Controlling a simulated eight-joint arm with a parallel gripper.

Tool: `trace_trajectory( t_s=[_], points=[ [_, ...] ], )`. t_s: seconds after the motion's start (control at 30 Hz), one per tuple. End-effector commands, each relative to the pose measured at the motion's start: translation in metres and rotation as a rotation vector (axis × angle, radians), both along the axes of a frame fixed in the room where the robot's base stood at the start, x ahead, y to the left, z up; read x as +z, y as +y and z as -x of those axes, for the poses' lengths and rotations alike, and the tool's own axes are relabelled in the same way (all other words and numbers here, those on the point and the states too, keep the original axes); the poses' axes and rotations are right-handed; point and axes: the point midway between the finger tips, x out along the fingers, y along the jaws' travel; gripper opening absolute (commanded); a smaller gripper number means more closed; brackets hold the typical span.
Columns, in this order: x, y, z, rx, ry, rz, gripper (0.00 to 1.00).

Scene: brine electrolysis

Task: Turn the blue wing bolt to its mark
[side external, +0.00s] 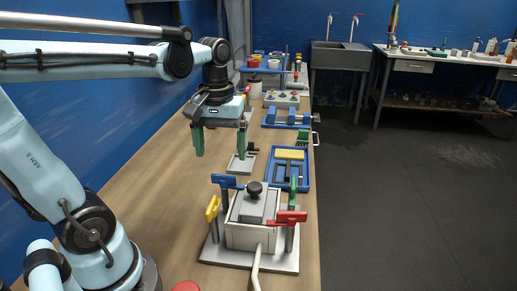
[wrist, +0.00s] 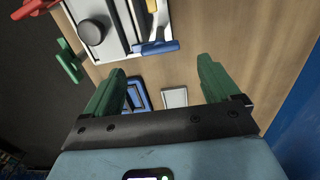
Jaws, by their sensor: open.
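The blue wing bolt (side external: 226,182) stands on a post at the far left corner of a grey cell box (side external: 248,235). It also shows in the wrist view (wrist: 157,47), beyond my fingertips. A yellow wing bolt (side external: 212,210), a red one (side external: 290,218) and a green one (side external: 293,182) stand around the same box. My gripper (side external: 220,152) has two green fingers, spread apart and empty. It hangs above the bench, behind the blue bolt and apart from it. The wrist view also shows both fingers of the gripper (wrist: 160,75). I cannot make out the mark.
A black knob (side external: 254,188) tops the box. A blue tray (side external: 305,170) with a yellow block (side external: 289,155) lies behind it. A small grey plate (side external: 241,165) lies below my gripper. The bench's left part (side external: 155,195) is clear. Several fixtures crowd its far end.

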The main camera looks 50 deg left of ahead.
Motion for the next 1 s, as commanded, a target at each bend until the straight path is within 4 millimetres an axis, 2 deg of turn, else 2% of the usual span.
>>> trace_trajectory(
  t_s=[0.2,0.4,0.83,1.0],
  points=[
    [0.032,0.000,0.000,0.000,0.000,0.000,0.89],
    [0.048,0.000,0.000,-0.001,0.000,0.000,0.89],
    [0.052,0.000,0.000,-0.001,0.000,0.000,0.89],
    [0.046,0.000,0.000,-0.001,0.000,0.000,0.89]
  ],
)
